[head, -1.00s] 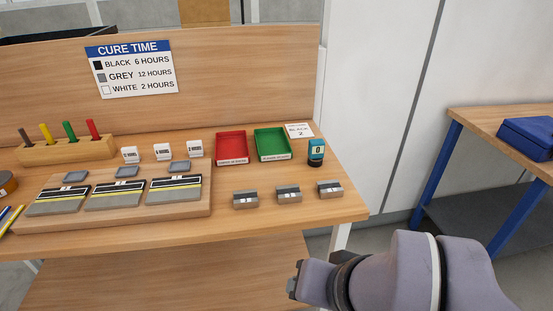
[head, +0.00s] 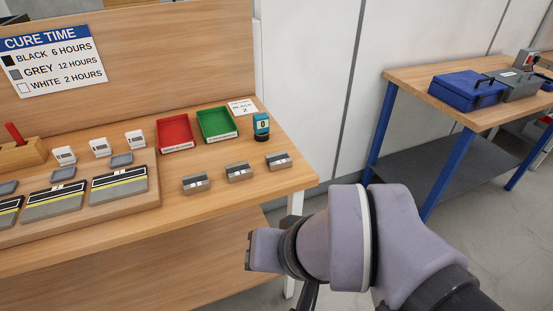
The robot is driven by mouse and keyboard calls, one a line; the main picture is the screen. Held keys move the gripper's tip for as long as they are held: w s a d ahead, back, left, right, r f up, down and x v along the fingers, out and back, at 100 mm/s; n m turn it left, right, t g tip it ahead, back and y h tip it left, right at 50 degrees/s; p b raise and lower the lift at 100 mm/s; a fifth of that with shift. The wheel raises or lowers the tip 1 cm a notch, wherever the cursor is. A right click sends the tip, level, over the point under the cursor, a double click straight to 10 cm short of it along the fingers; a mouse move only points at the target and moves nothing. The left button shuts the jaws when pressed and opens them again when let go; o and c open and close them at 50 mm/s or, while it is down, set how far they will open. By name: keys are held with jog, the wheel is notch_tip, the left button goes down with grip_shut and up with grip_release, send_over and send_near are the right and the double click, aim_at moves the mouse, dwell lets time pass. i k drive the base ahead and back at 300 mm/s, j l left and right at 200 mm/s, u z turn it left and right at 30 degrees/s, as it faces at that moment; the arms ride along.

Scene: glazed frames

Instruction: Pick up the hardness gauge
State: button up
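The likely hardness gauge (head: 261,125) is a small teal device with a pale dial reading 0 and a dark base. It stands upright near the right end of the wooden bench, just right of the green tray. My arm shows at the lower right, in front of the bench's right end. Its end (head: 249,250) is in view at the left of the arm, well below and apart from the gauge. I cannot make out the fingers or whether they are open or shut.
The wooden bench (head: 225,205) holds a red tray (head: 160,135), a green tray (head: 232,132), a white card (head: 242,107), several small grey blocks (head: 239,173) and a board with grey sample plates. A blue-legged table (head: 410,75) with a blue case (head: 467,90) stands at right.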

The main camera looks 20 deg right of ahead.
aim_at(261, 122)
jog(key=i+l+u, duration=0.25)
jog(key=l, duration=0.25)
jog(key=l+u, duration=0.25)
jog(key=l, duration=0.2)
jog(key=l+u, duration=0.25)
jog(key=l, duration=0.3)
jog(key=i+l+u, duration=0.4)
jog(key=l, duration=0.25)
jog(key=i+l+u, duration=0.2)
jog(key=l, duration=0.15)
jog(key=l+u, duration=0.25)
jog(key=l, duration=0.15)
jog(key=i+l+u, duration=0.2)
jog(key=l, duration=0.2)
jog(key=k, duration=0.1)
